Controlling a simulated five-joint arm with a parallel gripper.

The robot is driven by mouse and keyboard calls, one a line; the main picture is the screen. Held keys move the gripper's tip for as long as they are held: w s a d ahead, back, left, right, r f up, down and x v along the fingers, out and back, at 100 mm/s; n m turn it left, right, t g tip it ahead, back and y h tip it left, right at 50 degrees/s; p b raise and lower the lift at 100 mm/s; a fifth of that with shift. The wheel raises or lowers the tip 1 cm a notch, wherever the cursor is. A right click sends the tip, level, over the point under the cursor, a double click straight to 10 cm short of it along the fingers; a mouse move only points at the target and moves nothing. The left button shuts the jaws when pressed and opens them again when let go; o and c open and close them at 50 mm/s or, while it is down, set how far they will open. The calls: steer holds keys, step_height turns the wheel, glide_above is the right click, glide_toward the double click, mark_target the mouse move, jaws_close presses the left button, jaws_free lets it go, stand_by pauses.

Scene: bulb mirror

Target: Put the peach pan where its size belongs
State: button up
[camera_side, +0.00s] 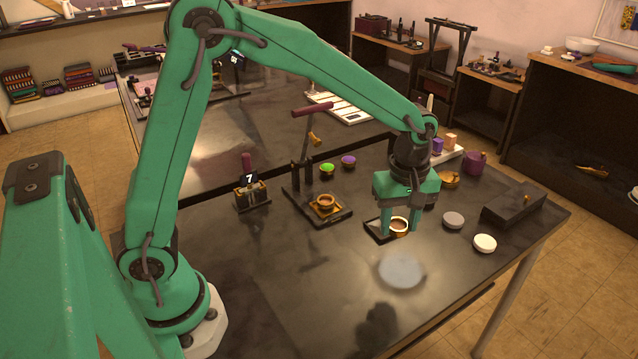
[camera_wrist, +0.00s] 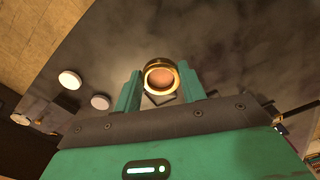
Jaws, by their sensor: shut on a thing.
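My gripper (camera_side: 400,226) is shut on a small round pan with a gold rim and peach filling, the peach pan (camera_side: 399,224). In the wrist view, the peach pan (camera_wrist: 160,78) sits between the two green fingers of my gripper (camera_wrist: 160,85). In the side view it overlaps a small dark square tray (camera_side: 377,231); I cannot tell whether it touches it. A gold pan with a dark orange filling (camera_side: 325,202) sits on the base of a lever press (camera_side: 335,217). Pans with green (camera_side: 327,168) and purple (camera_side: 348,160) fillings stand behind the press.
A grey disc (camera_side: 453,219) and a white disc (camera_side: 485,243) lie to the right, beside a dark box (camera_side: 513,204). A stand marked 7 (camera_side: 250,190) is at the left. A gold bowl (camera_side: 449,180) and a purple pot (camera_side: 475,163) stand behind.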

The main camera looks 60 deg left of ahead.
steer(key=shift+n, duration=0.3)
steer(key=w+a+f, duration=0.2)
steer(key=a, duration=0.1)
steer(key=w+a+f, duration=0.3)
steer(key=a, duration=0.1)
steer(key=w+a+f, duration=0.2)
steer(key=w+a, duration=0.1)
steer(key=a, duration=0.1)
steer(key=shift+w+a+f, duration=0.1)
steer(key=shift+a+f, duration=0.1)
steer(key=shift+a, duration=0.05)
steer(key=shift+f, duration=0.1)
steer(key=shift+f, duration=1.9)
steer(key=shift+f, duration=0.15)
steer(key=o, duration=0.9)
steer(key=shift+o, duration=0.2)
steer(key=shift+r, duration=0.2)
